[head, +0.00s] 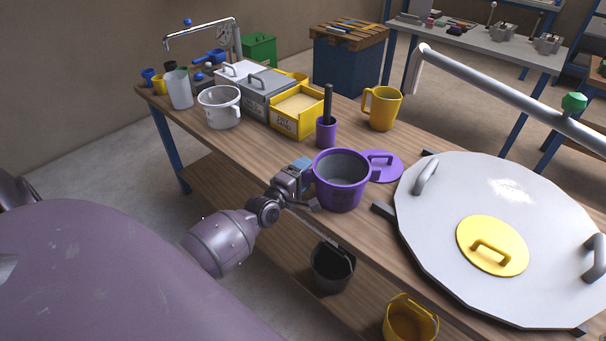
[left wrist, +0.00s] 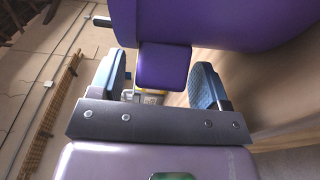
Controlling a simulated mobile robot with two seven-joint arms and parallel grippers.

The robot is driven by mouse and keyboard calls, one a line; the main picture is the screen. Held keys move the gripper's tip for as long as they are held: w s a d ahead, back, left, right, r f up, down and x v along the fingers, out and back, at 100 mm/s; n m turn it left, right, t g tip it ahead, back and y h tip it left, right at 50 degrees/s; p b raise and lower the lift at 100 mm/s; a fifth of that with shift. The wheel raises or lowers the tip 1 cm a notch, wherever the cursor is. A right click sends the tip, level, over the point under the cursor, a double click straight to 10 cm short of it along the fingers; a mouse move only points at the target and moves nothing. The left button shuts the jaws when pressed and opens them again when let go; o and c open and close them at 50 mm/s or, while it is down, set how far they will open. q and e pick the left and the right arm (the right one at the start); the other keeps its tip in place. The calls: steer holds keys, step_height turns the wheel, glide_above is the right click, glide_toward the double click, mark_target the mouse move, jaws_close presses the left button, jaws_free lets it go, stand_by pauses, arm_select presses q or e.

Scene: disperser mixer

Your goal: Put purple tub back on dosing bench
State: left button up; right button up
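The purple tub (head: 341,190) stands upright at the near edge of the wooden dosing bench (head: 275,165). My left gripper (head: 305,172) is at the tub's left side. In the left wrist view, the tub (left wrist: 215,22) fills the top, and a purple handle block (left wrist: 163,66) lies between the blue finger pads of my left gripper (left wrist: 158,82). Gaps show on both sides of the block, so the gripper is open around it. My right gripper is not in view.
A purple lid (head: 384,167) lies behind the tub. A large grey round lid (head: 480,205) with a yellow cover (head: 492,246) is at the right. A purple cup (head: 326,133), yellow jug (head: 382,108) and yellow box (head: 298,112) stand behind. Buckets (head: 332,268) are below.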

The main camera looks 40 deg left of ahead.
arm_select(q)
steer(key=shift+r, duration=0.1)
steer(key=shift+r, duration=0.1)
steer(key=s, duration=1.2)
steer(key=s+d+f+m+g, duration=0.3)
steer(key=s+d+f+m, duration=0.2)
steer(key=m, duration=0.4)
steer(key=s+d+f+m+g, duration=0.3)
steer(key=s+d+f+m, duration=0.2)
steer(key=s+m, duration=0.5)
steer(key=shift+d+g+p, duration=0.3)
steer(key=shift+d+g, duration=0.1)
steer(key=shift+d, duration=0.95)
